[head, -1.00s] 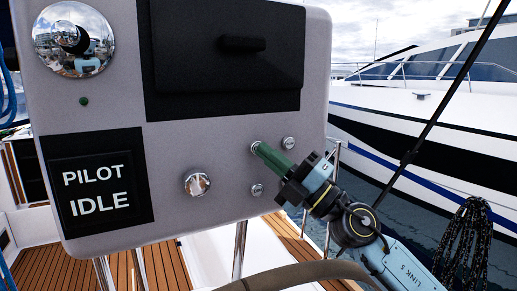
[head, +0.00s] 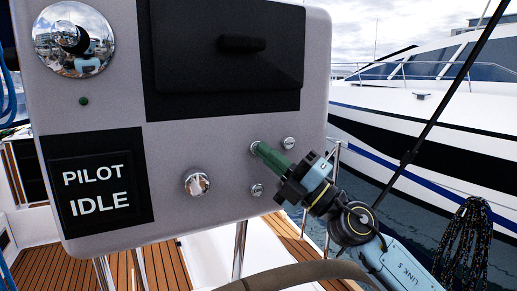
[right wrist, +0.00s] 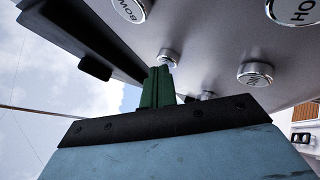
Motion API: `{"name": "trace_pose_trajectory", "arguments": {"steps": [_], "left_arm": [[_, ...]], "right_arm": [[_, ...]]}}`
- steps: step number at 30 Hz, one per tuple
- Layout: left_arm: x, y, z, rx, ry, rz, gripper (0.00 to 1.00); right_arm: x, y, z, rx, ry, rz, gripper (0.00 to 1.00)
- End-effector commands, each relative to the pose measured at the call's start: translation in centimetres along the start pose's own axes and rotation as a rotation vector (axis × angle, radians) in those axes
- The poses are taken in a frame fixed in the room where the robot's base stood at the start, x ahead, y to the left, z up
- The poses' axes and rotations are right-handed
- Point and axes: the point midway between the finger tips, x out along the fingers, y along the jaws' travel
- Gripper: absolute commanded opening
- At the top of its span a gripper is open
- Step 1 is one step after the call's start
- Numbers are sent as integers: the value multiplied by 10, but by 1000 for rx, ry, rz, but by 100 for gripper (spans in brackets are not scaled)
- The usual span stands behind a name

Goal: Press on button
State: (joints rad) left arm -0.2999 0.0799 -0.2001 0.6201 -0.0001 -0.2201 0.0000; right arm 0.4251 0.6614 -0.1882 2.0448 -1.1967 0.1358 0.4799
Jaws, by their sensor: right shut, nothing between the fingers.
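Several small chrome round buttons are on the grey panel. My right gripper (head: 256,148) is shut and empty, its green fingers pointing up-left at the panel. The fingertips overlap a chrome button (head: 254,146), which is mostly hidden behind them in the head view. In the right wrist view the green fingertips (right wrist: 158,68) are right at a chrome button (right wrist: 168,57); I cannot tell whether it is pressed in. Its label is not readable, so I cannot tell which button is the on button. My left gripper is not in view.
The panel (head: 215,135) carries a display (head: 97,190) reading "PILOT IDLE", a lower chrome button (head: 197,184), small ones at right (head: 289,143) and (head: 257,190), and a black box (head: 230,60). A steering wheel rim (head: 300,272) runs below. Open space lies right.

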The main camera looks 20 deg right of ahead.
Motion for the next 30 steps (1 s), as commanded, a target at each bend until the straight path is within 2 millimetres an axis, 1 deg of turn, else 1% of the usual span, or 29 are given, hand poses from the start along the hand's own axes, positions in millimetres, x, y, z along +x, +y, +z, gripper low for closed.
{"name": "trace_pose_trajectory", "arguments": {"steps": [4,13,20,30], "left_arm": [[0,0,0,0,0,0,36],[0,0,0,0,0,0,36],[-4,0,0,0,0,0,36],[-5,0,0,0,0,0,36]], "right_arm": [[3,-2,2,0,0,1,0],[3,-2,2,0,-1,1,0],[-1,1,-1,0,-1,-1,0],[-5,3,-3,1,0,0,0]]}}
